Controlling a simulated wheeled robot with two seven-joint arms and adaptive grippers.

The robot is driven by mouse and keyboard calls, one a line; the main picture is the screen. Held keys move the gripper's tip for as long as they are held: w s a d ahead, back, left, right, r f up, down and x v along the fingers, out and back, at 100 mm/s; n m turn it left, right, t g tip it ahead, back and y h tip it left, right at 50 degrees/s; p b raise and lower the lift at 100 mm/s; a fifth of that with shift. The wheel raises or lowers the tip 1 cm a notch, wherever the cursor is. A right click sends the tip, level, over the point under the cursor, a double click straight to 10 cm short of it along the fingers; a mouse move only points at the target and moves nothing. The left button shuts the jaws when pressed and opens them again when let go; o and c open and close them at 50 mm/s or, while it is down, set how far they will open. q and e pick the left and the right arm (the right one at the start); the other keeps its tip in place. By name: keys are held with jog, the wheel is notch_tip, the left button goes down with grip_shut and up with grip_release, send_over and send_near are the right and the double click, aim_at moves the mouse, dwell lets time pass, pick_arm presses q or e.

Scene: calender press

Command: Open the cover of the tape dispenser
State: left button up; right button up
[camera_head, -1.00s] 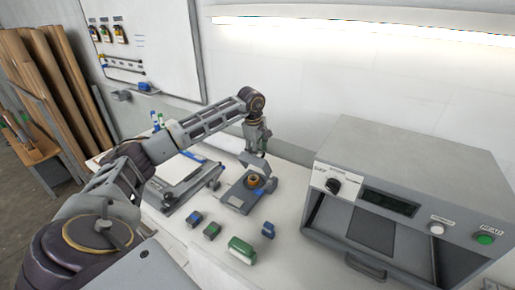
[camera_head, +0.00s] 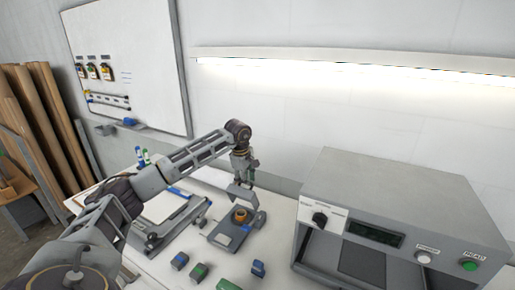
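The tape dispenser (camera_head: 224,236) is a small grey unit on the white table, with an orange-brown tape roll (camera_head: 239,215) exposed in it and a blue part at its right side. A grey flap that looks like its cover (camera_head: 240,192) stands raised above the roll at the back. My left gripper (camera_head: 242,176) points down right at this flap. Its fingers are small and partly hidden, so I cannot tell whether they hold the flap. My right gripper is not in view.
A large grey press (camera_head: 400,200) with knob and buttons stands at the right. A paper trimmer (camera_head: 166,212) lies left of the dispenser. Several small coloured blocks, one of them blue (camera_head: 258,268), lie in front. A whiteboard (camera_head: 125,70) hangs behind.

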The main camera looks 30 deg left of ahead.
pick_arm(q)
jog(key=w+a+r+p, duration=0.1)
jog(key=w+r+p, duration=0.2)
jog(key=w+r, duration=0.6)
jog(key=shift+w+r+p, duration=0.15)
jog(key=shift+w+p, duration=0.15)
jog(key=shift+w, duration=0.45)
dwell(1.8)
jog(key=shift+a, duration=0.1)
dwell(0.4)
notch_tip(320, 180, up, 12)
jog(key=s, duration=0.2)
jog(key=shift+s, duration=0.15)
dwell(0.6)
